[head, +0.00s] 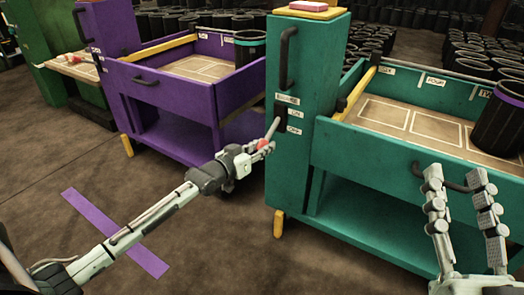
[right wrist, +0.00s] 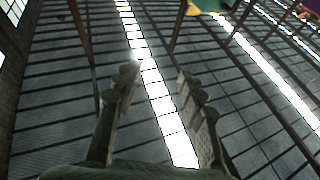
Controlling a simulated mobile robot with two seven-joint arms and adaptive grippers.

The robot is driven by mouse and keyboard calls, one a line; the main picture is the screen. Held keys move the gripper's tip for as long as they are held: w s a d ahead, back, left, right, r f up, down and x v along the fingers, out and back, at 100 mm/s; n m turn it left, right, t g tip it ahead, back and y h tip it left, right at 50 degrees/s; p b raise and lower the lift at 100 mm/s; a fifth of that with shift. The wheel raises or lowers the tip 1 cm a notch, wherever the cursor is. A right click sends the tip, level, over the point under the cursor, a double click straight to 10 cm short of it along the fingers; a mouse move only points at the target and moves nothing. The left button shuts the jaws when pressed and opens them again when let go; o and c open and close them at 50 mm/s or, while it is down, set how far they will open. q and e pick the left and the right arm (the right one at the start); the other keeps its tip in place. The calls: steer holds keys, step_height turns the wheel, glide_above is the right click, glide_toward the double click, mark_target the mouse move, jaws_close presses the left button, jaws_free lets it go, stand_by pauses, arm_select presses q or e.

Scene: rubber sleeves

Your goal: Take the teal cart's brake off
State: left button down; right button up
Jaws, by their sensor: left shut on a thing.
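The teal cart (head: 345,226) stands at the right in the head view. On its tall column is a dark brake slot (head: 280,117) with small white labels beside it, too small to read surely. My left gripper (head: 264,146) is at this column, shut on the brake lever (head: 272,128). A red part shows between the fingers and a pale rod sticks up past them. The fingers hide part of the lever, so I cannot tell its exact setting. My right gripper (head: 461,181) is open and empty near the cart's dark front handle (head: 447,183); it also shows open in the right wrist view (right wrist: 158,85).
A purple cart (head: 165,103) stands to the left, and a green cart (head: 52,60) beyond it. A black sleeve with a purple rim (head: 499,122) stands in the teal cart's tray. A purple floor strip (head: 115,233) lies under my left arm. The floor at front is clear.

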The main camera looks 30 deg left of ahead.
arm_select(q)
steer(key=shift+w+f+t+b, duration=0.2)
steer(key=shift+t+b, duration=0.2)
steer(key=shift+b, duration=0.15)
arm_select(e)
steer(key=shift+s+d+r+t, duration=0.2)
steer(key=shift+r+t, duration=0.25)
steer(key=shift+r, duration=0.05)
steer(key=shift+s+d+r+t, duration=0.2)
steer(key=shift+s+r+t, duration=0.05)
steer(key=shift+r+t, duration=0.2)
steer(key=shift+s+d+r+t, duration=0.2)
steer(key=shift+r+t, duration=0.2)
steer(key=shift+r, duration=0.1)
arm_select(q)
steer(key=c, duration=1.3)
jaws_free()
steer(key=shift+o, duration=0.2)
steer(key=s+a+r, duration=0.1)
steer(key=s+a, duration=0.1)
steer(key=s, duration=0.9)
steer(key=shift+s, duration=0.4)
steer(key=shift+r, duration=0.1)
